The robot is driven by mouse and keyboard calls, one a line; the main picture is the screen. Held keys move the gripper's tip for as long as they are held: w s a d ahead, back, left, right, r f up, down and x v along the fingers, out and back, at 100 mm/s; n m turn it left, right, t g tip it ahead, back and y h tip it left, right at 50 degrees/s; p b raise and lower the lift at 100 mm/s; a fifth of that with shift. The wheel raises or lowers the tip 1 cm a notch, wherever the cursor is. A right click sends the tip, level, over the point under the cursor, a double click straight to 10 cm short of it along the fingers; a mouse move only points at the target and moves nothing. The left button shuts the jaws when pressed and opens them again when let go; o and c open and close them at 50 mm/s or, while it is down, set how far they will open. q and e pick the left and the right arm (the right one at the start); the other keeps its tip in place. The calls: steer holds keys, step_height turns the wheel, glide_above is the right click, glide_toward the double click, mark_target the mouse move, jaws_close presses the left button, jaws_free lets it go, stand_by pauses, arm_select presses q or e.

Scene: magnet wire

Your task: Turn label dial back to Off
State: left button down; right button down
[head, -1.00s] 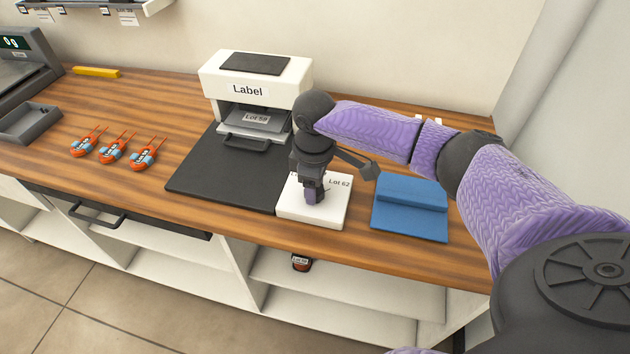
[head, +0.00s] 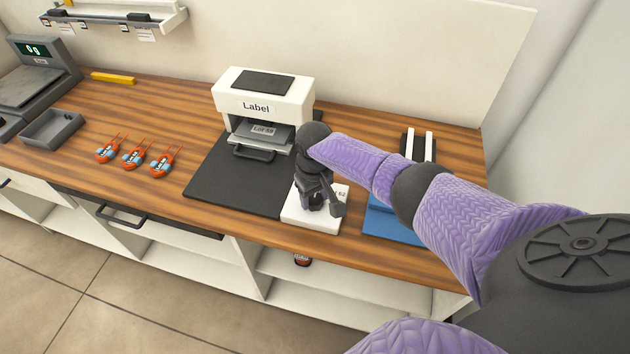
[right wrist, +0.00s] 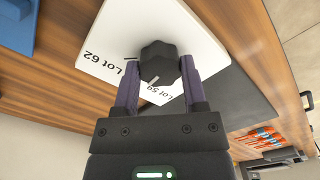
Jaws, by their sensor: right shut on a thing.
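The label dial is a white box (head: 298,217) with a black lobed knob (right wrist: 160,62) on top, standing at the counter's front edge. In the right wrist view the box face (right wrist: 150,25) shows the marks "Lot 62" and "Lot 59". A pale line on the knob's edge lies beside the "Lot 59" print. No Off mark is readable. My right gripper (head: 314,203) reaches down onto the box and hides the knob in the head view. In the right wrist view its two fingers (right wrist: 160,80) are shut on the knob from both sides. My left gripper is not in view.
A white label press marked "Label" (head: 256,107) stands behind, with a black mat (head: 225,185) before it. A blue block (head: 390,225) is right of the dial. Several orange-and-blue parts (head: 133,155), a grey tray (head: 52,129) and a scale (head: 35,85) are left.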

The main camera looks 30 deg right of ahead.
mark_target(314, 199)
steer(key=shift+m, duration=0.3)
stand_by(0.4)
steer(key=shift+c, duration=0.7)
jaws_free()
step_height(314, 199, up, 10)
steer(key=p, duration=0.5)
steer(key=shift+p, duration=0.3)
steer(key=shift+f, duration=0.1)
